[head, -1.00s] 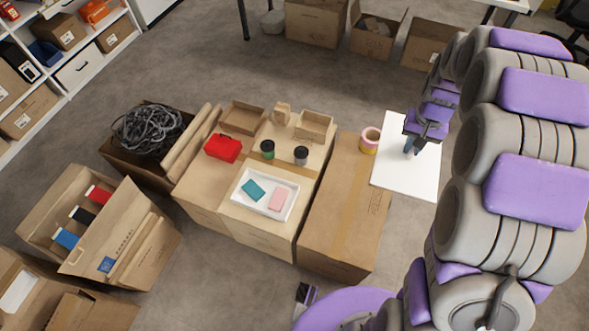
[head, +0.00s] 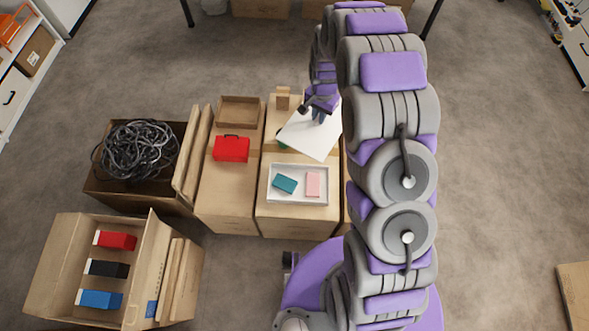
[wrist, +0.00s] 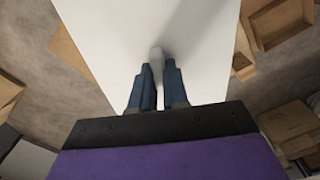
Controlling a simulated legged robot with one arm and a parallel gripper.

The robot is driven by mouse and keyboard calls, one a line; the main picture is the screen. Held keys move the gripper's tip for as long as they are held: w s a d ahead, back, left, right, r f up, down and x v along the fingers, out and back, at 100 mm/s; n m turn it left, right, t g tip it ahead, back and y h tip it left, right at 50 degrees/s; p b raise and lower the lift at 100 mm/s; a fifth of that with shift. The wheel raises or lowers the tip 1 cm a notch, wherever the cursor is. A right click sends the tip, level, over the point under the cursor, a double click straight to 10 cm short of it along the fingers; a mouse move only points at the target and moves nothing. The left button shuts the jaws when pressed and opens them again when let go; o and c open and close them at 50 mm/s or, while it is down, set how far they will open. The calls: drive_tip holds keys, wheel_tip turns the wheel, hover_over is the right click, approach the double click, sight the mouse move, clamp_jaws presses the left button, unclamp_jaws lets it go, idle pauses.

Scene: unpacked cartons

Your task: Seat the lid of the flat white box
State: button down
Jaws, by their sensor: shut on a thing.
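The flat white box (head: 297,202) is an open tray on the middle carton, with a teal block (head: 285,183) and a pink block (head: 313,185) inside. The lid (head: 309,138) is a white sheet, held above the cartons behind the box and turned at an angle to it. The lid and arm hide part of the carton tops.
A red case (head: 231,149) and a shallow cardboard tray (head: 240,112) stand left of the lid. A small wooden piece (head: 283,98) stands behind it. A carton of black cable (head: 140,150) and a carton with coloured boxes (head: 58,265) stand farther left.

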drive_tip(key=s+a+f+m, duration=0.2)
drive_tip(key=f+m, duration=0.2)
drive_tip(key=f, duration=0.5)
drive_tip(key=s+a+f+m, duration=0.1)
drive_tip(key=s+f+m, duration=0.2)
drive_tip(key=f, duration=0.7)
drive_tip(key=s+a+f+m, duration=0.2)
drive_tip(key=f+m, duration=0.3)
drive_tip(key=f, duration=0.4)
drive_tip(key=shift+s+a+f, duration=0.3)
drive_tip(key=shift+a+f, duration=0.05)
drive_tip(key=shift+f, duration=0.05)
drive_tip(key=shift+a+f, duration=0.1)
drive_tip(key=shift+f, duration=0.25)
drive_tip(key=d+f+b, duration=0.1)
drive_tip(key=b, duration=0.1)
drive_tip(key=shift+f+b, duration=0.4)
drive_tip(key=shift+a+r+p, duration=0.2)
drive_tip(key=shift+a+p, duration=0.4)
drive_tip(key=shift+p, duration=0.05)
drive_tip(key=shift+d, duration=0.45)
